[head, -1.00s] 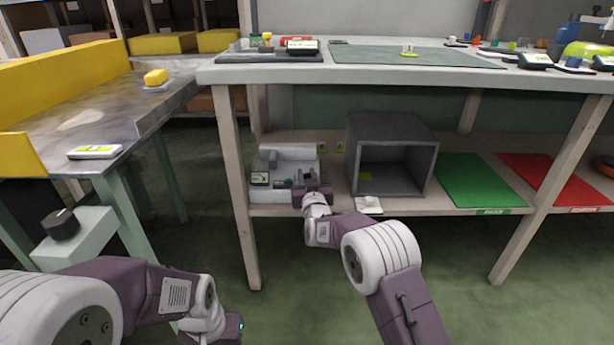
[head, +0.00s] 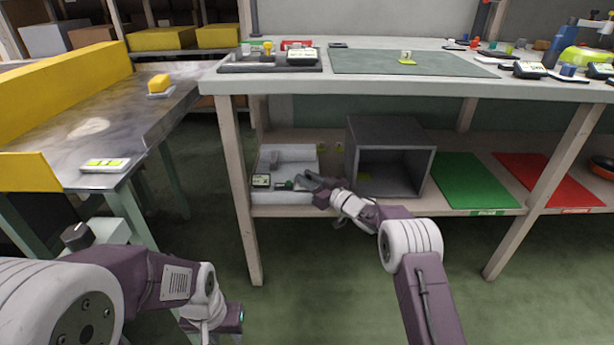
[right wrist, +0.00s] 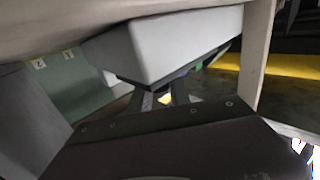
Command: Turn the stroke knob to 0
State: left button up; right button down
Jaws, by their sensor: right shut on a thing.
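A pale grey device (head: 286,154) with a small display (head: 261,181) and small controls along its front stands on the lower shelf. My right gripper (head: 309,182) is at the device's front right corner, shut on a small part there, seemingly a knob. The fingers hide that part, and its markings cannot be read. In the right wrist view the fingers (right wrist: 165,99) reach to the edge of the device (right wrist: 170,45). A dark knob (head: 76,235) also sits on a pale box at the left bench. My left gripper (head: 236,319) is low at the front, away from both; its fingers are unclear.
A grey open box (head: 390,127) stands right of the device, close to my right arm. Green (head: 475,182) and red (head: 548,180) mats lie further right. The shelf's front leg (head: 241,200) stands just left of the device. The bench top (head: 220,88) is above.

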jog(key=shift+y, duration=0.3)
jog(key=c, duration=1.2)
grip_release()
